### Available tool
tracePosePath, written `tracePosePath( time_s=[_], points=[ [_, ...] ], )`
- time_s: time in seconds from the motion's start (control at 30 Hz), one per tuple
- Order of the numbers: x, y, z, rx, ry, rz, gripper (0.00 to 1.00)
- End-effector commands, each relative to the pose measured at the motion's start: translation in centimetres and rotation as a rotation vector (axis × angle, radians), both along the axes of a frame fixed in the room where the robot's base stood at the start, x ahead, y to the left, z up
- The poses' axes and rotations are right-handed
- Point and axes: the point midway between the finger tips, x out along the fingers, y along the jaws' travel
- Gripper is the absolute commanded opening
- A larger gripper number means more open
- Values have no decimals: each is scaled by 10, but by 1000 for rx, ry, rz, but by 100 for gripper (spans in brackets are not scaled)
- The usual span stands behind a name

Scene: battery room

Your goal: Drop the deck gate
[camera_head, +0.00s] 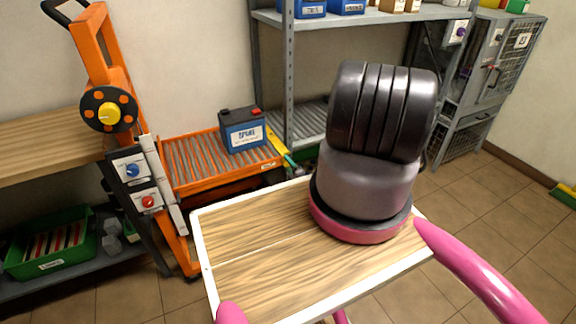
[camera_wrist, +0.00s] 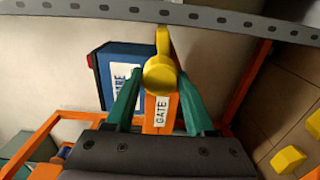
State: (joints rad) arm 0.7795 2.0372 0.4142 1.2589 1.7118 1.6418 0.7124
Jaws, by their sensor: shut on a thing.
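The orange roller deck (camera_head: 220,160) stands on the orange lift truck at the left, and its rollers show. At its right end is the yellow gate (camera_head: 275,141), seen also in the wrist view as a yellow lever with a round knob (camera_wrist: 158,73) above an orange plate labelled GATE (camera_wrist: 160,111). My gripper's teal fingers (camera_wrist: 160,78) stand on both sides of the knob, shut on it. In the head view only a bit of teal finger (camera_head: 291,161) shows; my arm and tray hide the rest. I cannot tell the gate's exact tilt.
A blue spare battery (camera_head: 242,130) sits on the rollers, close to the gate; it also shows in the wrist view (camera_wrist: 119,75). A grey shelf rack (camera_head: 289,75) stands just behind. The lift truck's mast (camera_head: 105,60) is left. Tiled floor is open at the right.

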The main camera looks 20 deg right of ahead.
Motion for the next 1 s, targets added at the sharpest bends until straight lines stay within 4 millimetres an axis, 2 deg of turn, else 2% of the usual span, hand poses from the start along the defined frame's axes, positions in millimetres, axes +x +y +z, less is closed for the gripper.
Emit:
tracePosePath(
  time_s=[0.33,0.9,0.93,0.97,1.0],
  points=[
    [-1,0,-1,148,7,-1,0],
    [-1,0,-1,177,9,-1,0],
    [-1,0,-1,177,9,-1,66],
    [-1,0,-1,177,9,-1,77],
    [-1,0,-1,177,8,-1,84]
  ],
)
